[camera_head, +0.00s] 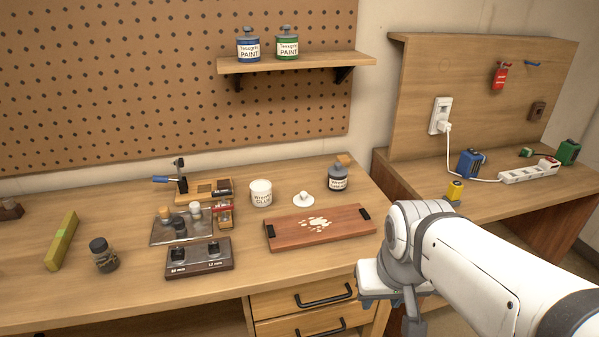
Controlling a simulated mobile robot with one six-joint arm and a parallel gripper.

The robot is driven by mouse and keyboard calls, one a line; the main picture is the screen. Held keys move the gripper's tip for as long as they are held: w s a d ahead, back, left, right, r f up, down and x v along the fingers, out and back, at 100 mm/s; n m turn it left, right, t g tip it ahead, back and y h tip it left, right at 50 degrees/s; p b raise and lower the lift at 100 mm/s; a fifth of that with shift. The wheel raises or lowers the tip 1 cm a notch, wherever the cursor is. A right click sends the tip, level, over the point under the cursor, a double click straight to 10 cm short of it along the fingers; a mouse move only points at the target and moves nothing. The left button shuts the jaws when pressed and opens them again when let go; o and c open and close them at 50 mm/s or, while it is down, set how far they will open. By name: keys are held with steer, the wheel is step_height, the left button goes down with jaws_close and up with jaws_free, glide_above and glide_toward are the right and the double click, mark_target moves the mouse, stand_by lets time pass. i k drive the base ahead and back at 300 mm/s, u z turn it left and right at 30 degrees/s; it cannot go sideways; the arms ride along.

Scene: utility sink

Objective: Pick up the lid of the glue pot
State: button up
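My gripper (396,297) is at the lower right, in front of the bench edge and well away from the lid. My own arm and wrist partly hide it, and I cannot make out its fingertips. Nothing hides the lid.
A wooden board (320,228) with dark end grips and pale chips lies in front of the lid. A dark jar (338,178) stands right of it. Tools and a dark two-well block (198,258) crowd the left. A shelf (297,62) with paint cans hangs above.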

mark_target(303, 200)
steer(key=i, duration=0.95)
steer(key=u, duration=0.05)
